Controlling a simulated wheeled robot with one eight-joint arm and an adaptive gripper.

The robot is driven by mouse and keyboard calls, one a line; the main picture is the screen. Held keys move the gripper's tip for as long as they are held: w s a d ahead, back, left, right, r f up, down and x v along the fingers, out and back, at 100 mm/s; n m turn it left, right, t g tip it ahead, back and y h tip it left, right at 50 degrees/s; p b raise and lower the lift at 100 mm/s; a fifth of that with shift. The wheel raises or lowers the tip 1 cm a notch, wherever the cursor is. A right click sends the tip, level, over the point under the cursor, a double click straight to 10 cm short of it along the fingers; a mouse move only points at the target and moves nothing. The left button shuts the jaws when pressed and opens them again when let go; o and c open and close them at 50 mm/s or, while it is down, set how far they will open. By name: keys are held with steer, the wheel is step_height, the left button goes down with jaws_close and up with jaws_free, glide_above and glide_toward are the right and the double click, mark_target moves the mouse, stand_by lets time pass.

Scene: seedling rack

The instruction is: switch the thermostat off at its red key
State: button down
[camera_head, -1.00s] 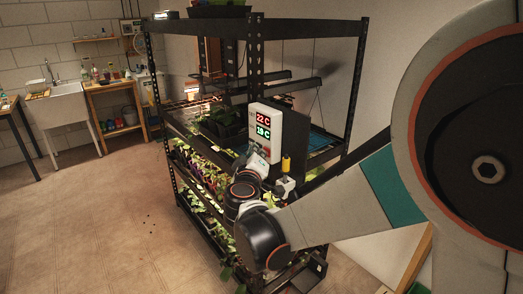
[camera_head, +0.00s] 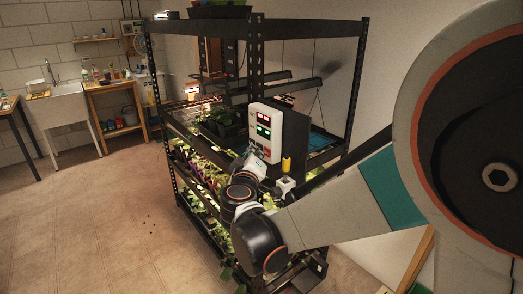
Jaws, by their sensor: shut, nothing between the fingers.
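The thermostat (camera_head: 265,134) is a white upright box on the rack's middle level, with a red display above a green one. The displays now show small coloured marks that I cannot read as figures. Keys sit low on its front, and a reddish one, likely the red key (camera_head: 267,154), shows just above my gripper. My gripper (camera_head: 254,158) is shut and empty, small in view, at the lower front of the thermostat. Whether it touches a key I cannot tell. My wrist hides the area just below.
The black rack (camera_head: 257,75) holds trays of seedlings on several levels. A yellow-topped object (camera_head: 287,166) stands right of the thermostat, close to my arm. A sink (camera_head: 59,104) and a wooden table (camera_head: 119,90) stand at the back left.

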steer(key=s+a, duration=0.3)
steer(key=a, duration=0.2)
steer(key=shift+s, duration=0.2)
stand_by(0.3)
stand_by(1.2)
